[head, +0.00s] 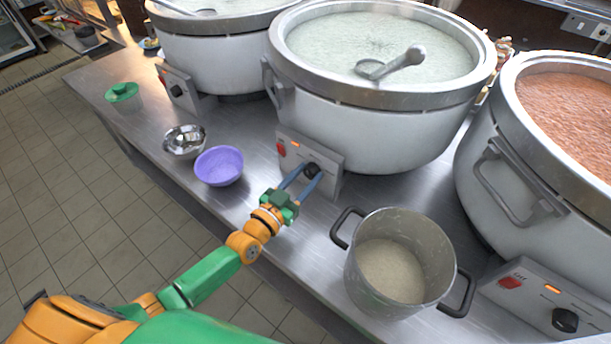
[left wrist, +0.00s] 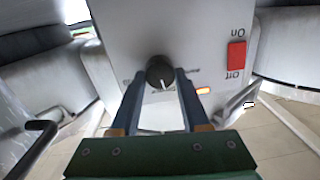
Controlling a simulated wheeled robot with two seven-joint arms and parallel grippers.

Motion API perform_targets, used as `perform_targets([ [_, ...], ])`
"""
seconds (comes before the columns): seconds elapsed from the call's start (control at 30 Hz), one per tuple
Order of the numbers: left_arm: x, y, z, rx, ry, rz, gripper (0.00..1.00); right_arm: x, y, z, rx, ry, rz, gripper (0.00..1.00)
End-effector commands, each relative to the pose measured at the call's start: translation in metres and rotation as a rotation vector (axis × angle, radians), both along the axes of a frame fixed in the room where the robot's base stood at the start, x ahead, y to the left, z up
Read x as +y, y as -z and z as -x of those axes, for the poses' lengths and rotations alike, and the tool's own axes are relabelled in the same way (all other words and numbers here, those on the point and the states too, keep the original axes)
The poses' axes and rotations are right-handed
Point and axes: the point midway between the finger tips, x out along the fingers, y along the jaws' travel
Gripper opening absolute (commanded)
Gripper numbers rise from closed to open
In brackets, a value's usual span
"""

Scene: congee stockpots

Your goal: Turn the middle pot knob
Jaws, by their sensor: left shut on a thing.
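The middle pot (head: 375,85) is a large white stockpot of pale congee with a ladle (head: 390,63) in it. Its control panel (head: 330,178) carries a red switch (head: 281,149) and a black knob (head: 312,171). My left gripper (head: 312,177) reaches the panel, its two blue fingers on either side of the knob. In the left wrist view the knob (left wrist: 160,72) sits between the fingertips (left wrist: 160,78), its white mark pointing down in that picture. The gripper is shut on the knob. The red switch (left wrist: 237,54) also shows there. My right gripper is out of view.
A grey pot (head: 398,265) with black handles stands right of my left gripper, near the counter edge. Other large pots (head: 225,45) (head: 520,170) flank the middle one.

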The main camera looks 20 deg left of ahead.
Motion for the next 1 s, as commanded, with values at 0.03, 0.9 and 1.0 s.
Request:
perform_targets([
  [0.03,0.000,0.000,0.000,0.011,0.000,0.031,0.00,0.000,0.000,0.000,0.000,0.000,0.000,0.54],
  [0.9,0.003,0.001,-0.001,0.283,0.002,0.778,0.00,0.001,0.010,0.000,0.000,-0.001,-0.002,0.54],
  [1.0,0.003,0.001,-0.001,0.307,0.003,0.847,0.00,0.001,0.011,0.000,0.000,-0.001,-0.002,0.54],
])
